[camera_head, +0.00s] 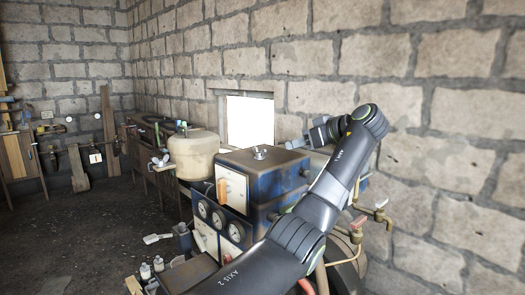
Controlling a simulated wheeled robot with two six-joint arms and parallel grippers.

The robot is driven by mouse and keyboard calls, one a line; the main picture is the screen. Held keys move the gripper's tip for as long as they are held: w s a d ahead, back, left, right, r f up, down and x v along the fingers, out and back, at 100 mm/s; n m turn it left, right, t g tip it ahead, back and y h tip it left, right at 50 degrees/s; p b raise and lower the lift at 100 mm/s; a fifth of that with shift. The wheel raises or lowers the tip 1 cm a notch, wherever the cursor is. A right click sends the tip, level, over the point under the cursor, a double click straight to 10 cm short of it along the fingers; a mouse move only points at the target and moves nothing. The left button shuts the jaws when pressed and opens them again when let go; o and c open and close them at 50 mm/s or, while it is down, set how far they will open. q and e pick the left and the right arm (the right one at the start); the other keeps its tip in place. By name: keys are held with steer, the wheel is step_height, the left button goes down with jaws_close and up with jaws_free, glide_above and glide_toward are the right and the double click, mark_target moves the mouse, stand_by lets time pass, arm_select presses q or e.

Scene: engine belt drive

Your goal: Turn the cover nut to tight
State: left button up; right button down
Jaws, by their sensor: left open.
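The cover nut (259,153) is a small, pale metal piece standing on the flat top of the blue, worn engine housing (265,187). At this size I cannot tell how far it is turned. My left gripper (307,138) is open, behind and to the right of the nut and a little higher in the picture. It points left and is clear of the nut. I see nothing between its fingers. My left arm crosses in front of the right part of the engine and hides some of it. My right gripper is not in view.
Round gauges (219,219) and an orange handle (222,191) are on the engine's front left. A beige tank (193,154) stands behind it. Brass taps (379,213) and pipes are at the right. The stone wall is close behind; open floor (75,240) lies left.

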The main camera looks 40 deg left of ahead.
arm_select(q)
steer(key=p, duration=0.2)
glide_toward(266, 152)
steer(key=p+x, duration=0.3)
steer(key=x, duration=0.6)
steer(key=shift+a, duration=0.3)
steer(key=shift+a+f, duration=0.3)
steer(key=shift+a, duration=0.1)
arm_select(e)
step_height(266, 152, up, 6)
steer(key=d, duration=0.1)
arm_select(q)
steer(key=shift+d, duration=0.1)
steer(key=shift+c, duration=0.3)
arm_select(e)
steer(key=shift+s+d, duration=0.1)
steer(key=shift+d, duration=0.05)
